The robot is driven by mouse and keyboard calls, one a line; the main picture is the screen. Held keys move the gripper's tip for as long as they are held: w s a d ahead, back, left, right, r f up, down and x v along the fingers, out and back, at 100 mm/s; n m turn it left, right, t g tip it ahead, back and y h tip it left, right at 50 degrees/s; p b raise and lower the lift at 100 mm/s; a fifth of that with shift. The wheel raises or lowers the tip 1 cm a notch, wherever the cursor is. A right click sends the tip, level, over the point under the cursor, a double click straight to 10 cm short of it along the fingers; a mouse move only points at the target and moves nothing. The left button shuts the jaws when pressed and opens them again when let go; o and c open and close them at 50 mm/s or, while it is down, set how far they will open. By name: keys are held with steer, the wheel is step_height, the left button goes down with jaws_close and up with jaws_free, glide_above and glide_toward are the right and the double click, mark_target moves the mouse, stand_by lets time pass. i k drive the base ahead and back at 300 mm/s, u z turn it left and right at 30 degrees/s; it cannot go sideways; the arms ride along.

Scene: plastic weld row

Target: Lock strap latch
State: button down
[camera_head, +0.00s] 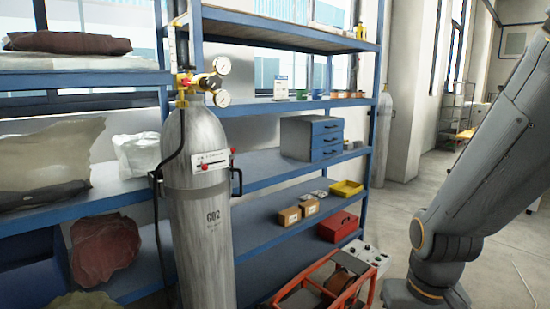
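A grey CO2 gas cylinder (200,230) stands upright in front of the blue shelving, with brass fittings and round gauges on top. A grey band (198,186) runs around its upper body, with dark brackets at both sides. The right bracket (238,180) sticks out from the cylinder. A white plate (212,161) with red knobs sits just above the band, slightly tilted. I cannot tell which of these parts is the strap latch, or whether it is locked. My arm is at the right edge, well apart from the cylinder. My gripper is out of the picture.
Blue shelves (270,234) hold a blue drawer box (311,138), cardboard boxes (289,216), a red box (338,226) and a yellow tray (346,188). An orange-framed cart (310,292) stands low, right of the cylinder. Another cylinder (382,135) stands behind.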

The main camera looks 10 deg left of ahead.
mark_target(232, 158)
steer(key=z, duration=1.2)
steer(key=i, duration=1.4)
steer(key=u, duration=2.8)
steer(key=k, duration=0.65)
steer(key=z, duration=0.75)
steer(key=i, duration=0.9)
steer(key=z, duration=0.35)
